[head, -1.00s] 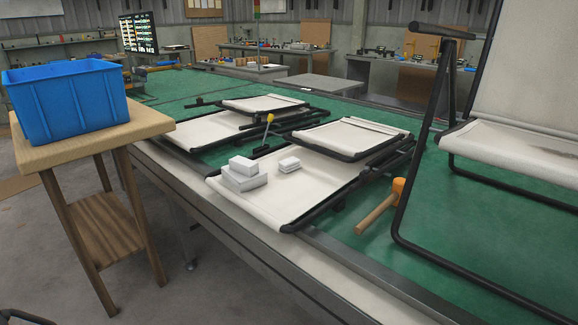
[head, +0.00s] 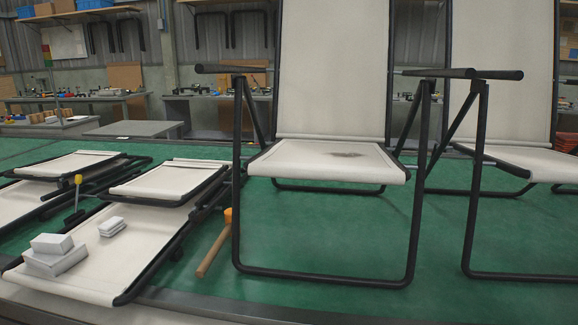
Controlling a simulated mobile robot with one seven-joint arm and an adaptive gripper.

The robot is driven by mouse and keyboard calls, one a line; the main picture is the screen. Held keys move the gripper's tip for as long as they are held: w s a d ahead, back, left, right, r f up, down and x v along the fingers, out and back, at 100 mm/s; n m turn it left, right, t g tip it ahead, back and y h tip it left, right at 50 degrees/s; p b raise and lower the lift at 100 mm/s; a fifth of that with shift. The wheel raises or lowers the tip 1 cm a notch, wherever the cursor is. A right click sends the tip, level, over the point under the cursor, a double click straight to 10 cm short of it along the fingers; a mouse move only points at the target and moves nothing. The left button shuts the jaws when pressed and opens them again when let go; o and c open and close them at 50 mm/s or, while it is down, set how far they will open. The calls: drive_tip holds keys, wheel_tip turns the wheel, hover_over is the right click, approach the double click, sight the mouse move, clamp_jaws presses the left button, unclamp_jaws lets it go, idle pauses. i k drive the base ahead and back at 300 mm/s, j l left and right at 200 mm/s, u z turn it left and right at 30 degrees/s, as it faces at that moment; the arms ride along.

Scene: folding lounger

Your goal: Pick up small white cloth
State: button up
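A small white folded stack (head: 112,227), which looks like the small white cloth, lies on the cream fabric of a folded lounger (head: 135,262) at the left of the head view. A larger pile of white-grey blocks or folded pieces (head: 56,258) lies to its left on the same fabric, a little apart from it. I cannot tell for sure whether the larger pile is cloth. My gripper is not in view.
An unfolded lounger (head: 335,90) with a dark stain on its seat stands mid-table, and another (head: 500,85) stands at the right. An orange-headed mallet (head: 213,254) lies beside the folded lounger. A yellow-topped tool (head: 77,195) stands behind the white pieces. Green tabletop (head: 320,225) shows between frames.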

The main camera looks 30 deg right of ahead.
sight(114, 225)
drive_tip(key=i+j+z, duration=0.1)
drive_tip(key=z, duration=0.5)
drive_tip(key=i+j+z, duration=0.1)
drive_tip(key=j+z, duration=0.2)
drive_tip(key=j, duration=0.25)
drive_tip(key=j+z, duration=0.35)
drive_tip(key=j, duration=0.25)
drive_tip(key=j+z, duration=0.2)
drive_tip(key=j, duration=2.25)
drive_tip(key=i+j, duration=0.25)
drive_tip(key=i, duration=0.7)
